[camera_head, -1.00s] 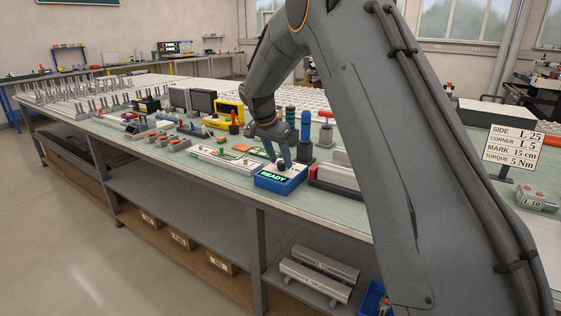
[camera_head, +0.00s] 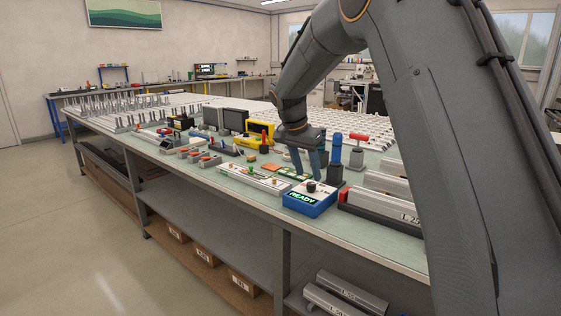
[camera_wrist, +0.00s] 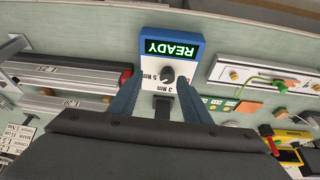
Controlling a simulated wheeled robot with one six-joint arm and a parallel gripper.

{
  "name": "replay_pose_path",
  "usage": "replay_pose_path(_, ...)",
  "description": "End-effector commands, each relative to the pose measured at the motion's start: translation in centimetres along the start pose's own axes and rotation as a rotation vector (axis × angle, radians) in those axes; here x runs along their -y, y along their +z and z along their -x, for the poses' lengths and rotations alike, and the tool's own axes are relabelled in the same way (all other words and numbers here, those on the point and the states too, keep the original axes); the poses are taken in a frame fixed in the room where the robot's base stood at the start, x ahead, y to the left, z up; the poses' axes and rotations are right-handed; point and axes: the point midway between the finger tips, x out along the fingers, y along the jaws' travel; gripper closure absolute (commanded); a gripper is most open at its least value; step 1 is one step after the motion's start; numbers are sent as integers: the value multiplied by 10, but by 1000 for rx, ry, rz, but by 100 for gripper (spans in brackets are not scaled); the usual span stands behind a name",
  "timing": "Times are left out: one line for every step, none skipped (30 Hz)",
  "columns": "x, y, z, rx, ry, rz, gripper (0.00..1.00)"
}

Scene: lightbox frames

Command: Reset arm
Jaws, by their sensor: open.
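My arm reaches over the workbench (camera_head: 235,196) from the upper right in the head view. My gripper (camera_head: 307,172) points down, open and with nothing between its fingers, above and just behind a blue box (camera_head: 309,203) with a lit green READY display and a black knob. In the wrist view my gripper (camera_wrist: 158,100) has its two blue-grey fingers spread, and the READY box (camera_wrist: 172,68) shows beyond them. The box's knob (camera_wrist: 167,74) lies between the finger lines, with printed 3 Nm and 5 Nm marks near it. The fingers look clear of the box.
A blue-handled tool (camera_head: 337,150) stands in a dark holder close right of my gripper. Metal profiles (camera_head: 385,203) lie to the right. A white board (camera_head: 255,181) and a green circuit board (camera_head: 292,172) lie to the left. A yellow device (camera_head: 261,131) stands behind.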

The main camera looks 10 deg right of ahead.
Motion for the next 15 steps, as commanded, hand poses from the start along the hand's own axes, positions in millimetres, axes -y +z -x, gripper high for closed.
replay_pose_path(-17, 10, -2, 23, 0, 44, 56)
replay_pose_path(-27, 19, -4, 40, -1, 79, 56)
replay_pose_path(-42, 31, -7, 63, -5, 130, 56)
replay_pose_path(-55, 41, -10, 81, -9, 172, 56)
replay_pose_path(-68, 52, -12, 100, -14, 211, 56)
replay_pose_path(-85, 66, -14, 123, -23, 266, 56)
replay_pose_path(-98, 78, -16, 140, -30, 304, 56)
replay_pose_path(-112, 89, -19, 157, -37, 342, 56)
replay_pose_path(-129, 105, -21, 177, -48, 392, 56)
replay_pose_path(-143, 116, -23, 193, -57, 428, 56)
replay_pose_path(-156, 129, -24, 207, -66, 466, 56)
replay_pose_path(-174, 145, -27, 225, -80, 512, 56)
replay_pose_path(-188, 158, -28, 238, -90, 545, 56)
replay_pose_path(-201, 170, -30, 249, -99, 578, 56)
replay_pose_path(-217, 186, -31, 263, -113, 618, 56)
